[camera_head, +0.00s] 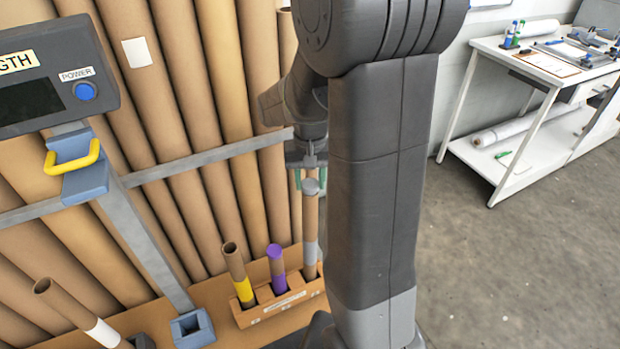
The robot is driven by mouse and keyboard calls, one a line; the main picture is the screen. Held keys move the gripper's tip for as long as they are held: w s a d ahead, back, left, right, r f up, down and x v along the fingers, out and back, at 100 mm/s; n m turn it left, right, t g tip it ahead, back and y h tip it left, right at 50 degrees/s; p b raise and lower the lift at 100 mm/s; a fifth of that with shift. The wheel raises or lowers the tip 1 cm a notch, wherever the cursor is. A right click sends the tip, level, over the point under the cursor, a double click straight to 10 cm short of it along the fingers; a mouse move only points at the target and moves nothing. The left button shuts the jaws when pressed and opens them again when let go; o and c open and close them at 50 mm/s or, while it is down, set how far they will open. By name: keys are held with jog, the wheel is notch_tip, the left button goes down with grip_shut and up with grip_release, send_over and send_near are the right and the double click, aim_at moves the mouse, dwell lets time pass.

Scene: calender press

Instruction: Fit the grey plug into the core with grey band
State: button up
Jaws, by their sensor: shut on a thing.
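My gripper (310,174) is pointed down, with green-tipped fingers shut on the grey plug (311,187). The plug is a small grey round piece. It shows at the upper end of the core with grey band (310,222), which stands upright in the right slot of a wooden holder (281,307). The grey band shows low on this core. The plug covers the core's mouth in this view, so I cannot tell whether it is above the mouth, touching it or partly inside. My arm hides the area just right of the core.
In the same holder stand a core with yellow band (240,277), open on top, and a core with a purple top and band (277,263). A white-banded core (75,309) leans at lower left. A metal rail (205,158) and tall brown tubes (170,60) stand behind.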

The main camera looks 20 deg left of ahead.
jog(key=shift+f, duration=0.35)
jog(key=o, duration=1)
jog(key=shift+r, duration=0.1)
notch_tip(320, 180, up, 14)
jog(key=shift+b, duration=0.35)
jog(key=shift+f, duration=0.25)
notch_tip(320, 180, down, 14)
jog(key=shift+r, duration=0.1)
jog(key=shift+r+p, duration=0.3)
jog(key=shift+r, duration=0.05)
